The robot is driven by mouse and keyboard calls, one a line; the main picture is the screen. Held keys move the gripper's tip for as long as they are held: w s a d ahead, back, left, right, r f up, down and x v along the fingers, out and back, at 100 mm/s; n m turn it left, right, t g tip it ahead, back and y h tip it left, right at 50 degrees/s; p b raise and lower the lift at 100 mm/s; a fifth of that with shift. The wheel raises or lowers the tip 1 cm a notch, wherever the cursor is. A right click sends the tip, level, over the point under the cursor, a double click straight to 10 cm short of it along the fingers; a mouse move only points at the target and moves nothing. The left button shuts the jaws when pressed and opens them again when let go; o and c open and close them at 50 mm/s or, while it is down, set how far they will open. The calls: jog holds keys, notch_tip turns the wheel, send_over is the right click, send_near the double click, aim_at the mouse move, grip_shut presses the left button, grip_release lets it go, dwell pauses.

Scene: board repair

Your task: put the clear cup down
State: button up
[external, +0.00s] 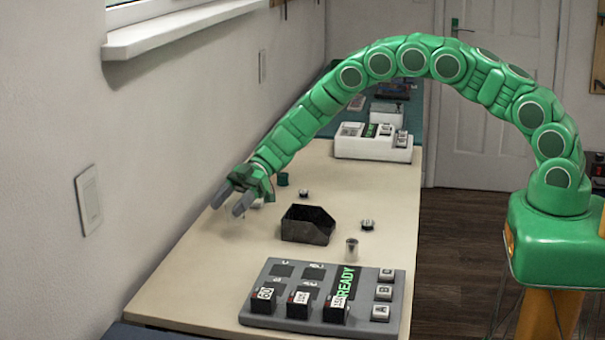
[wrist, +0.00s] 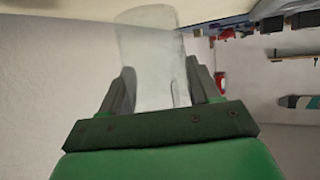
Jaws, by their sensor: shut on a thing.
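The clear cup (wrist: 153,60) shows in the wrist view as a pale, see-through shape between the two grey fingers. My gripper (wrist: 160,74) is shut on it, one finger on each side. In the external view my gripper (external: 229,203) is over the left edge of the beige table (external: 205,270), close to the wall. The cup can hardly be made out there, and I cannot tell whether it touches the table.
A black open bin (external: 307,234) stands right of my gripper, with a small metal cup (external: 352,250) near it. A grey board reading READY (external: 255,320) lies in front. A green cylinder (external: 283,179) and white device (external: 373,150) stand behind. The table's left front is clear.

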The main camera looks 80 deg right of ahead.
aim_at(229, 216)
jog(key=shift+w+f, duration=0.1)
jog(key=shift+f, duration=0.05)
jog(key=shift+w+f, duration=0.15)
jog(key=shift+f, duration=1.45)
jog(key=shift+f, duration=0.15)
jog(key=o, duration=1)
jog(key=v, duration=1.2)
